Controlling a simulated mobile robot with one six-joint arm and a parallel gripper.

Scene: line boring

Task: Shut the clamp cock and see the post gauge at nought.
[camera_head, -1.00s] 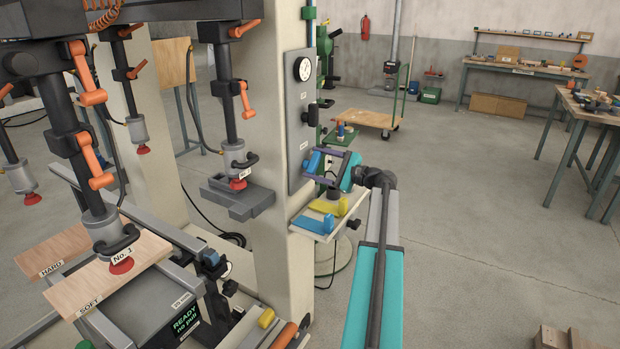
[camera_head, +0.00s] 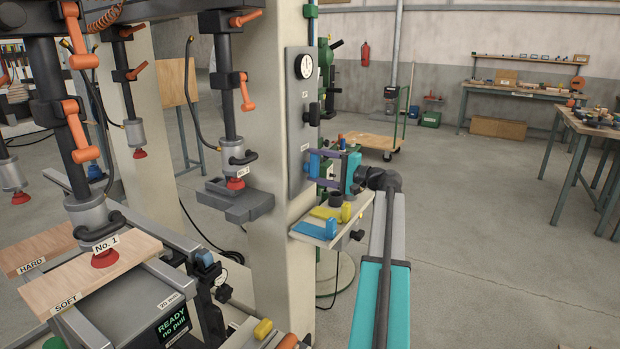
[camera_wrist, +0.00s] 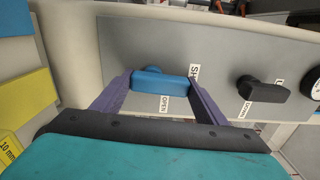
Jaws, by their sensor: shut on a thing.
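The clamp cock is a blue handle (camera_wrist: 160,82) on a grey panel (camera_head: 297,140) on the cream post. In the wrist view my gripper (camera_wrist: 160,90) has its purple fingers on both ends of the handle, shut on it. An OPEN label lies just below the handle, and a partly hidden SHUT label stands by its right end. I cannot tell which label the handle points to. In the head view my gripper (camera_head: 326,165) is at the lower panel, against the blue cock (camera_head: 314,163). The post gauge (camera_head: 303,66) is a white dial atop the panel; its reading is too small to tell.
A black lever (camera_wrist: 262,89) sits on the panel beside the cock. A small shelf (camera_head: 340,236) below my gripper holds blue and yellow blocks. A grey bracket (camera_head: 240,203) with a red-tipped clamp stands left of the post. Open floor lies to the right.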

